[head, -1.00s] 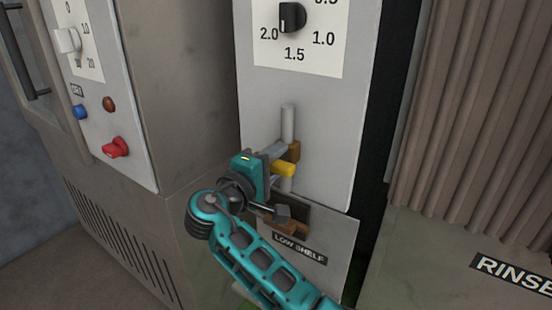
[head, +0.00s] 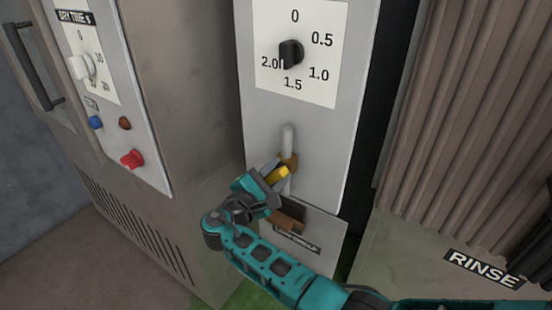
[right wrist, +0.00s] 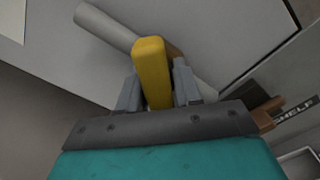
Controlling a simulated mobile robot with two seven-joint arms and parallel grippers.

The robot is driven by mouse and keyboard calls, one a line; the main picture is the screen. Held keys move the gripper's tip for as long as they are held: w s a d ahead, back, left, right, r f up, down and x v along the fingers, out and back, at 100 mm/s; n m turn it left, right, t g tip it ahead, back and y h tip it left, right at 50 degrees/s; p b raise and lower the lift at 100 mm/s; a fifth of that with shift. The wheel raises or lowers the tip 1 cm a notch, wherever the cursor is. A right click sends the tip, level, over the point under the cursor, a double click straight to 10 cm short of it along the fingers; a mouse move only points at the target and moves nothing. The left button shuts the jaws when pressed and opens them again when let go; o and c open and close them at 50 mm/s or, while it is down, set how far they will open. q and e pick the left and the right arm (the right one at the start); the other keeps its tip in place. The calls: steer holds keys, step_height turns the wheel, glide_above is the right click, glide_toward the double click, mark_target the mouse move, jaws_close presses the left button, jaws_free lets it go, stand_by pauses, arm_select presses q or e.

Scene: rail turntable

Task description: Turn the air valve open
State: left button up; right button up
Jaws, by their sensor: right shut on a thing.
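The air valve has a yellow handle (head: 278,175) on a brown body (head: 289,161), set on a grey vertical pipe (head: 288,140) on the light panel. My right gripper (head: 275,176) is shut on the yellow handle, with its fingers on either side of it. In the right wrist view the yellow handle (right wrist: 152,72) stands between the two grey fingers (right wrist: 158,92), and the pipe (right wrist: 105,25) runs behind it. My left gripper is not in view.
Above the valve is a black dial (head: 291,53). Below it are a brown shelf (head: 287,220) and a partly covered label. To the left are a white knob (head: 80,67), a blue button (head: 95,122) and a red knob (head: 132,159). Ribbed curtains (head: 460,120) stand at the right.

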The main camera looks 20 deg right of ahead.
steer(key=shift+r+n+p, duration=0.3)
steer(key=shift+n+p, duration=0.55)
steer(key=shift+n, duration=0.15)
steer(key=shift+n+p, duration=0.4)
steer(key=n+p, duration=0.2)
steer(key=shift+n, duration=0.3)
steer(key=shift+f+n+p, duration=0.2)
steer(key=shift+n+p, duration=0.3)
steer(key=shift+n, duration=0.5)
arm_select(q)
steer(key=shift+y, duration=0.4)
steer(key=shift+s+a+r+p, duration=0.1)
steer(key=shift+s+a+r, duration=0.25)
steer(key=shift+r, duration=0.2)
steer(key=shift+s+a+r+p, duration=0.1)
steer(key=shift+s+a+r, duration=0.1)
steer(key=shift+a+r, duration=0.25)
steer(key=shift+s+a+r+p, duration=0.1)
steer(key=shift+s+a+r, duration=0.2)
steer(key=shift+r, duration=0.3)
arm_select(e)
steer(key=shift+n, duration=0.6)
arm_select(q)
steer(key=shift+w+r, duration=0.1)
arm_select(e)
steer(key=o, duration=0.8)
steer(key=shift+d+f, duration=0.1)
steer(key=shift+o, duration=0.2)
